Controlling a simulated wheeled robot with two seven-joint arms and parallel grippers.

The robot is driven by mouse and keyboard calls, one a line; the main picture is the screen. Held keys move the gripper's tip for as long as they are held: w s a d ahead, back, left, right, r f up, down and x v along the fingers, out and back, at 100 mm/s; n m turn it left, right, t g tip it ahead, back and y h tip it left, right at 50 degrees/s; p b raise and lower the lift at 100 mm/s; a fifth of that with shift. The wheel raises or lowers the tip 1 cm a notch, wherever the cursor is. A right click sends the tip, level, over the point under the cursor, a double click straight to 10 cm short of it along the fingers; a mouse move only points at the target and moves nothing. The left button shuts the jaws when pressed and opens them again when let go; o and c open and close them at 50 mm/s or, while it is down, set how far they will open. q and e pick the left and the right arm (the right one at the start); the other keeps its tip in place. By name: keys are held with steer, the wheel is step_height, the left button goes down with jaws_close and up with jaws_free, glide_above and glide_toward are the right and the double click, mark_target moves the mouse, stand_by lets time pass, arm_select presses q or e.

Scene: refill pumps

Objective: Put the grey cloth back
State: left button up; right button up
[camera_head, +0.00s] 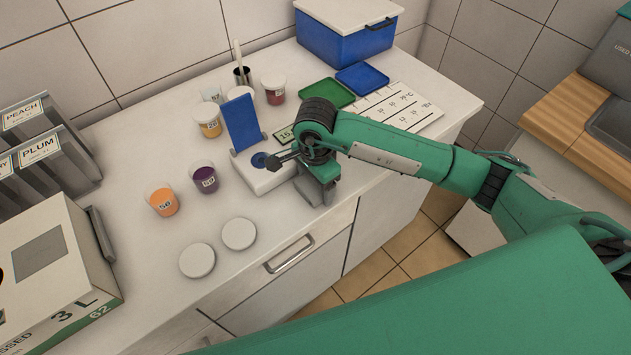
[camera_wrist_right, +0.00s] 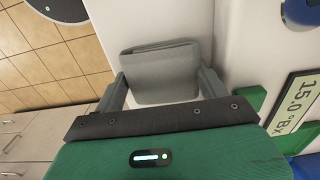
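The grey cloth (camera_wrist_right: 160,75) shows in the right wrist view as a small folded pad between the two fingers of my right gripper (camera_wrist_right: 163,78). Both fingertips meet its side edges, so the gripper looks shut on it. In the head view my right gripper (camera_head: 318,188) points down at the counter's front edge, beside the white measuring device (camera_head: 262,178). The arm and gripper largely hide the cloth there. I cannot tell whether the cloth touches the counter. My left gripper is not in view.
On the counter (camera_head: 290,225) are an orange cup (camera_head: 163,202), a purple cup (camera_head: 205,180), two white lids (camera_head: 238,234), a blue upright panel (camera_head: 241,122), a green tray (camera_head: 327,92), a blue tray (camera_head: 362,77) and a blue box (camera_head: 345,42). Free counter lies near the lids.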

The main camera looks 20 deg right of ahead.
steer(key=shift+r, duration=0.35)
step_height(320, 180, up, 8)
steer(key=shift+b, duration=1)
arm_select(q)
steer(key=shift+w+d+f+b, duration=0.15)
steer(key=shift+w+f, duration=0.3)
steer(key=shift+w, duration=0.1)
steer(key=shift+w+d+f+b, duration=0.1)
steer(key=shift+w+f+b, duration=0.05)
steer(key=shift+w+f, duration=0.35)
arm_select(e)
steer(key=shift+r, duration=1.85)
